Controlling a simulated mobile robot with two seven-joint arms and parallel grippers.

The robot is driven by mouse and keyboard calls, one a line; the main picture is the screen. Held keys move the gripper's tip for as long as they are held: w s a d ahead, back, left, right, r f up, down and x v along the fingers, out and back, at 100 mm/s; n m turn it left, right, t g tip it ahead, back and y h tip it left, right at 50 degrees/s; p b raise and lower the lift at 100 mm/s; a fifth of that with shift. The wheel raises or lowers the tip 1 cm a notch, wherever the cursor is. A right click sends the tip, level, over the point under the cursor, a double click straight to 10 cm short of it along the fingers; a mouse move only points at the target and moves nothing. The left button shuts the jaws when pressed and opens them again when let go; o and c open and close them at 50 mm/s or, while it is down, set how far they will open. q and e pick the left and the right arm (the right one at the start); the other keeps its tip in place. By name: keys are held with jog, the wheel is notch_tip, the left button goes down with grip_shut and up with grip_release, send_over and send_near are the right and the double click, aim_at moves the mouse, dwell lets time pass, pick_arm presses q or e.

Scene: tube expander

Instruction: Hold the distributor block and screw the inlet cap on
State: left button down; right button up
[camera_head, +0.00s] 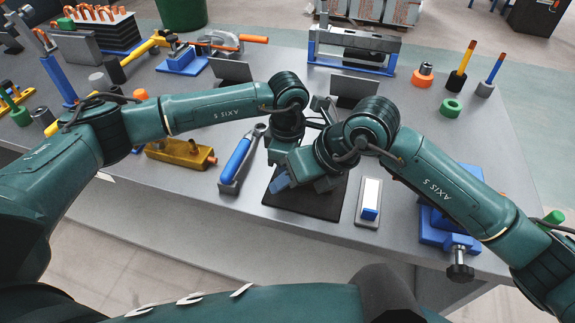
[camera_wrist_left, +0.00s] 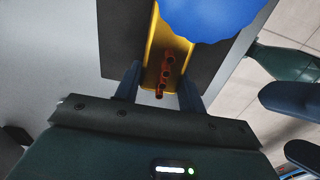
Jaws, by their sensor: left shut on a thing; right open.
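In the left wrist view, a yellow block (camera_wrist_left: 153,52) with a row of orange-red fittings, which looks like the distributor block, sits between the fingers of my left gripper (camera_wrist_left: 160,88), shut on it over a dark mat. A large blue piece with a scalloped rim (camera_wrist_left: 205,14), possibly the inlet cap, covers its upper part; I cannot tell whether they touch. My right gripper (camera_wrist_left: 296,128) is open, its fingers entering from the right, apart from the blue piece. In the head view both hands crowd together over the black mat (camera_head: 318,207) and hide the block.
A blue-handled wrench (camera_head: 236,160) and a gold block (camera_head: 178,152) lie left of the mat. A small grey holder with a white face and blue tab (camera_head: 362,218) stands right of it. A blue fixture with a black knob (camera_head: 437,238) sits under my right arm. Tools line the back.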

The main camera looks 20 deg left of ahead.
jog(key=w+d+f+t+y, duration=0.2)
jog(key=d+t+y, duration=0.3)
jog(key=d+t, duration=0.6)
jog(key=x, duration=0.7)
jog(key=f+x, duration=0.1)
jog(key=x, duration=0.3)
jog(key=shift+w+a, duration=0.1)
jog(key=shift+w, duration=0.2)
jog(key=n+g+y, duration=0.1)
jog(key=n+g, duration=0.1)
jog(key=g, duration=0.1)
jog(key=shift+s+a+f+n+g+y, duration=0.1)
jog(key=shift+s+n+g+y, duration=0.05)
jog(key=shift+n+g+y, duration=0.45)
jog(key=shift+s+a+f+n+g+y, duration=0.15)
jog(key=shift+n+g+y, duration=0.15)
jog(key=shift+n+g, duration=0.35)
jog(key=shift+d+r, duration=0.1)
